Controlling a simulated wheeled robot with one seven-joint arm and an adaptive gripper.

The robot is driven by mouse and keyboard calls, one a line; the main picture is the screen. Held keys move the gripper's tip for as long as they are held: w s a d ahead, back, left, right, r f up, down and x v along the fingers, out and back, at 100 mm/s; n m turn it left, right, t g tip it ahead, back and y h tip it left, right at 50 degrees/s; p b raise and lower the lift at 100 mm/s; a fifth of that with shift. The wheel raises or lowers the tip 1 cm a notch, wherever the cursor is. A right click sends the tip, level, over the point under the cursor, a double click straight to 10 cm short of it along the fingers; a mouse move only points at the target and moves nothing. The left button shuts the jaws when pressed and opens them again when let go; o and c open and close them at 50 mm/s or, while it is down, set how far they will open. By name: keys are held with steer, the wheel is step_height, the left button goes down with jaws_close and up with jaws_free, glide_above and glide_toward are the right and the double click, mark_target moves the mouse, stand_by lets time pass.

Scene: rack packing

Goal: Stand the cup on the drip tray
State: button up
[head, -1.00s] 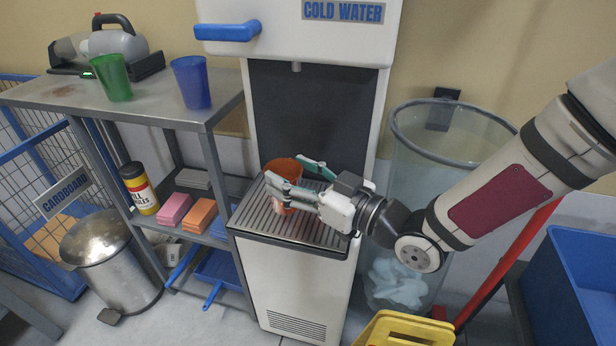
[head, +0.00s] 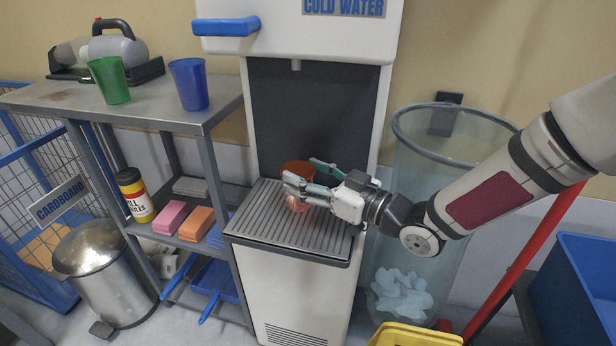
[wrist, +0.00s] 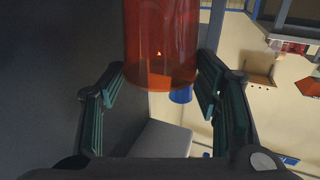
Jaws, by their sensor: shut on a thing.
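An orange see-through cup (head: 297,171) is over the ribbed drip tray (head: 262,225) of the water dispenser, under the spout, and looks about upright. My gripper (head: 312,184) reaches in from the right and is shut on the cup, a finger on either side. The fingers hide part of its wall. The cup's lower end shows below the fingers, close to the grille; I cannot tell whether it touches. In the wrist view the cup (wrist: 160,45) sits between the green-padded fingers.
The dispenser spout (head: 296,65) hangs above. A green cup (head: 110,80) and a blue cup (head: 190,84) stand on the metal shelf unit at left. A clear bin (head: 400,200) stands close to the right of the dispenser. The tray's front part is bare.

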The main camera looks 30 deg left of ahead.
steer(key=o, duration=1.2)
steer(key=shift+f, duration=0.1)
steer(key=shift+d, duration=0.15)
steer(key=s+d+p, duration=0.1)
steer(key=d+p, duration=0.2)
steer(key=d, duration=0.8)
steer(key=shift+s+d, duration=0.3)
steer(key=shift+s, duration=0.1)
steer(key=shift+d, duration=0.1)
